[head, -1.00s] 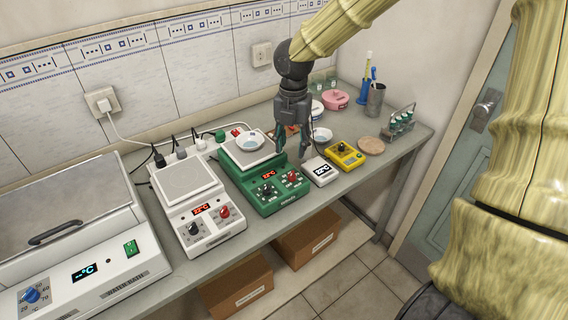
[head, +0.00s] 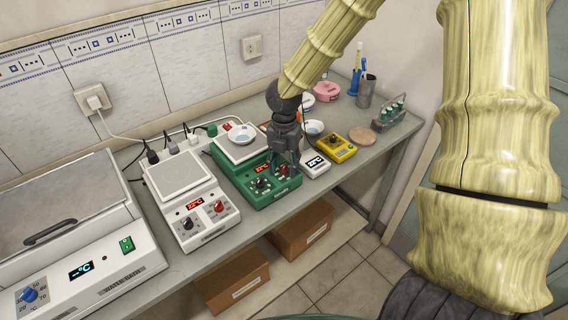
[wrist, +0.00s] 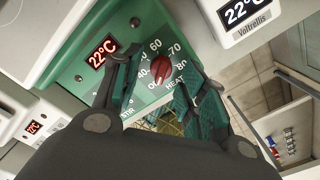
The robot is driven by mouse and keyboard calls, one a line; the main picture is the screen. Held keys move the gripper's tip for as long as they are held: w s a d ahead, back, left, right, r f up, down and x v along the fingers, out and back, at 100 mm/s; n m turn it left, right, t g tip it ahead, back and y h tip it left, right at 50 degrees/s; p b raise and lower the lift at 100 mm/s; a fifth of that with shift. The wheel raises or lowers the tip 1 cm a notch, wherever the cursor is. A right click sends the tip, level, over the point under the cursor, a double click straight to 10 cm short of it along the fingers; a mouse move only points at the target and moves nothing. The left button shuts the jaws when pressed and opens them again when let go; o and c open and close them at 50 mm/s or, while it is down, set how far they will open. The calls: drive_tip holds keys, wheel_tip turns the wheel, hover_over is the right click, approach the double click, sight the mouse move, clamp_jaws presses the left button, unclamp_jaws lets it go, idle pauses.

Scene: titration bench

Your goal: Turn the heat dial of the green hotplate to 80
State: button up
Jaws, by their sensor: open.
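The green hotplate (head: 275,190) stands on the bench with a small pale dish (head: 241,137) on its plate. Its display (wrist: 103,52) reads 22°C. The red heat dial (wrist: 160,68) shows in the wrist view, with printed numbers around it, 60, 70 and 80 among them; its pointer setting is hard to read. The black stir dial (head: 261,183) sits to its left in the head view. My gripper (wrist: 150,88) is open, its two fingers on either side of the red dial and apart from it. In the head view my gripper (head: 284,168) partly hides the hotplate's right side.
A white hotplate (head: 190,215) stands to the left, and a water bath (head: 110,262) beyond it. A white meter (head: 315,163) and a yellow device (head: 339,149) stand close on the right. Cords and plugs run behind.

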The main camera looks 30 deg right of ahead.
drive_tip(key=shift+f, duration=0.15)
clamp_jaws()
